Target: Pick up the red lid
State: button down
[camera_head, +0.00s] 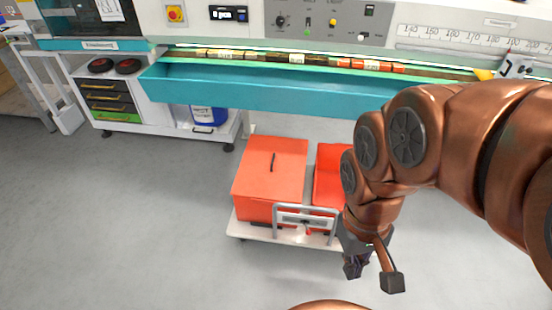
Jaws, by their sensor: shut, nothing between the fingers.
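The red lid (272,158) lies flat on top of a red box (262,206) and has a dark handle (273,162) in its middle. The box stands on a low, light-coloured cart. My gripper (368,264) hangs at the end of my copper-coloured arm, to the right of the cart and apart from the lid. It holds nothing. Part of the second box beside the lid is hidden behind my arm.
A second red box (328,180), open at the top, stands right of the lidded one on the cart (240,228). A teal trough (240,90) runs along the machine behind. Grey floor left of the cart is clear.

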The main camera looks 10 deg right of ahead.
aim_at(271, 168)
jog(key=u, duration=1.3)
jog(key=i, duration=1.3)
jog(key=z, duration=0.7)
